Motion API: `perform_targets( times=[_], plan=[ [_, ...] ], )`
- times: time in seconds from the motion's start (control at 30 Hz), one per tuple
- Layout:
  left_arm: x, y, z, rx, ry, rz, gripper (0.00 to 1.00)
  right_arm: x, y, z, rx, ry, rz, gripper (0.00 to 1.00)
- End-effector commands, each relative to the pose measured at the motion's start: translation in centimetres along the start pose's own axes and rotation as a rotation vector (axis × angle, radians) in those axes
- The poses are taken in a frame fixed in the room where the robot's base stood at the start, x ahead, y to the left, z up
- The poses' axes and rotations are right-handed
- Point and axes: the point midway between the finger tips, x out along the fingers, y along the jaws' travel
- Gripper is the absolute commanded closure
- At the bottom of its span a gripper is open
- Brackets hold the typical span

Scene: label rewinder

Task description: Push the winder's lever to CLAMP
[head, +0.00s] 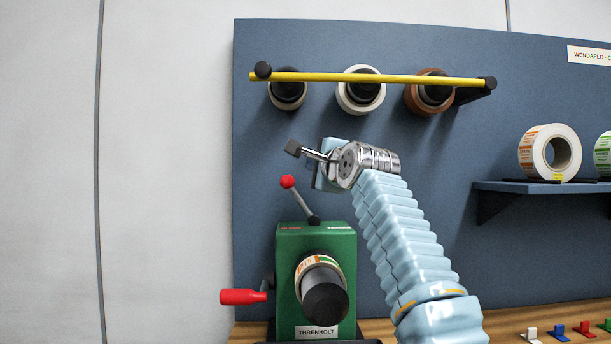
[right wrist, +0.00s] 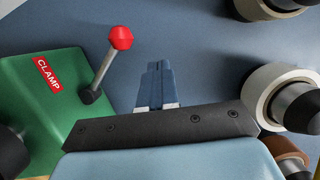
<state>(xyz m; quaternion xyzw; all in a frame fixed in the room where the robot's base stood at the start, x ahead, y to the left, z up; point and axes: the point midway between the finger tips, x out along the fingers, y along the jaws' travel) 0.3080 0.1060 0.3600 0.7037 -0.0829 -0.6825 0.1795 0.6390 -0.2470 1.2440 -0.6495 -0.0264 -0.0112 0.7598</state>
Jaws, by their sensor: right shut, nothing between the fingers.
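The green winder (head: 343,262) stands at the lower middle of the head view. Its lever, a grey rod with a red knob (head: 288,182), leans left from the top of the housing, toward the side with the red label. In the right wrist view that label (right wrist: 47,74) reads CLAMP, and the lever knob (right wrist: 121,37) stands to its upper right. My right gripper (head: 293,149) is shut and empty, above the knob in the head view. Its closed fingers (right wrist: 157,82) are beside the lever and apart from it. My left gripper is not in view.
A red crank handle (head: 243,296) sticks out left of the winder. A yellow bar (head: 375,78) crosses in front of several rolls above my right gripper. A shelf (head: 540,187) with label rolls is at right. Small coloured items (head: 558,332) lie on the bench.

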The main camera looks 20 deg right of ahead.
Motion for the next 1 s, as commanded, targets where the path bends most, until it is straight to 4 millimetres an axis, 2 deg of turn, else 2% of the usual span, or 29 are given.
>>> perform_targets(
  times=[0.03, 0.1, 0.3, 0.43, 0.6, 1.0],
  plan=[
    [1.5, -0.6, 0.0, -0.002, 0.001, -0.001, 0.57, -1.2, 0.7, 0.5, 0.002, -0.008, 0.001, 1.0],
    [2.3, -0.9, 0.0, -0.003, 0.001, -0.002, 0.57, -2.9, 0.4, 0.6, 0.0, -0.007, 0.001, 1.0],
    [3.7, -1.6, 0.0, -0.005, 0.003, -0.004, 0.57, -6.9, -0.5, 0.8, 0.0, -0.005, 0.004, 1.0],
    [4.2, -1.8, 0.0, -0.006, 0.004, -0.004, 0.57, -8.4, -1.0, 0.9, 0.0, -0.003, 0.005, 1.0],
    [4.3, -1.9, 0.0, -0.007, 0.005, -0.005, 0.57, -9.3, -1.3, 0.9, -0.001, 0.0, 0.007, 1.0],
    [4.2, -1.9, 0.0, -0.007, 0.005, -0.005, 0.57, -9.3, -1.4, 0.9, -0.001, 0.0, 0.008, 1.0]
  ],
)
